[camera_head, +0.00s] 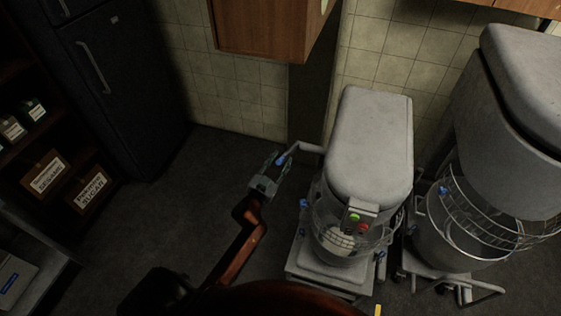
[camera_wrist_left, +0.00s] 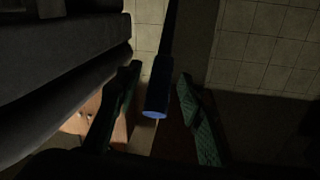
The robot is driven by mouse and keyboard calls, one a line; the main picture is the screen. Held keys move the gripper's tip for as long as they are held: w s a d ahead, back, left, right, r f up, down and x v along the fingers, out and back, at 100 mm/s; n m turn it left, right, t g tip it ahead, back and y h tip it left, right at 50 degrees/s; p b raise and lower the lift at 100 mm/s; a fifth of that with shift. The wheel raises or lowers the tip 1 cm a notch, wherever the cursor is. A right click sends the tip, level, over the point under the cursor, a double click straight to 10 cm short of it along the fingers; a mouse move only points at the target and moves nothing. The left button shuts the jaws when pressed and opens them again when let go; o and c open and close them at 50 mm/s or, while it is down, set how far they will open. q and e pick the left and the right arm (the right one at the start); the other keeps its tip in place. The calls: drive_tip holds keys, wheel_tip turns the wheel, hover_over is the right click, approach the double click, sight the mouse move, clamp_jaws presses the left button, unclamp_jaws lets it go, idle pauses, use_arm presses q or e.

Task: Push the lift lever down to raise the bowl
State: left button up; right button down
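The lift lever (camera_head: 310,148) is a grey arm on the left side of the nearer mixer (camera_head: 371,145), with a blue-tipped handle (camera_head: 284,158). My left gripper (camera_head: 276,166) is at this handle, reaching in from the lower left. In the left wrist view the dark handle (camera_wrist_left: 157,92) with its blue end lies between the two green-grey fingers (camera_wrist_left: 159,74). The fingers are apart, with a gap visible on both sides of the handle. The bowl (camera_head: 340,243) sits under the mixer head, partly hidden by the wire guard and control box. My right gripper is not seen.
A larger mixer (camera_head: 515,110) with a wire guard stands at the right. A wooden cabinet (camera_head: 265,28) hangs on the tiled wall. A dark fridge (camera_head: 115,80) and a shelf with boxes (camera_head: 45,172) are at the left. The floor (camera_head: 165,215) between is clear.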

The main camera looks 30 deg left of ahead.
use_arm(q)
drive_tip(key=shift+c, duration=0.6)
clamp_jaws()
